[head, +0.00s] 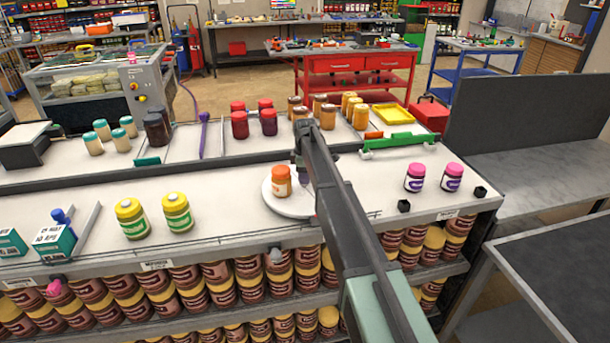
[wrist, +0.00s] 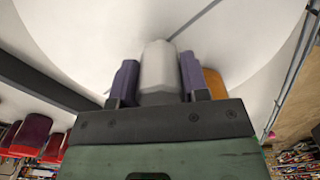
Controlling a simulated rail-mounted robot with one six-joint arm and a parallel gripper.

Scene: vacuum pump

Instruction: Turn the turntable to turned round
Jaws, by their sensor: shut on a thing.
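The turntable is a white round disc (head: 288,209) on the bench, left of my arm in the head view. It fills much of the wrist view (wrist: 90,40). Part of an orange thing, likely this jar, shows beside the right finger in the wrist view (wrist: 214,84). My gripper (wrist: 158,80) has purple fingers closed on both sides of a pale grey knob (wrist: 158,66) against the disc. In the head view my gripper (head: 303,182) is low over the disc, partly hidden by my arm.
Two yellow-lidded jars (head: 154,216) stand left of the turntable. Two pink-lidded jars (head: 433,178) stand to the right. Behind are red jars (head: 253,120), orange and yellow jars (head: 328,111), a yellow tray (head: 393,114) and a green tool (head: 395,142). The bench beside the disc is clear.

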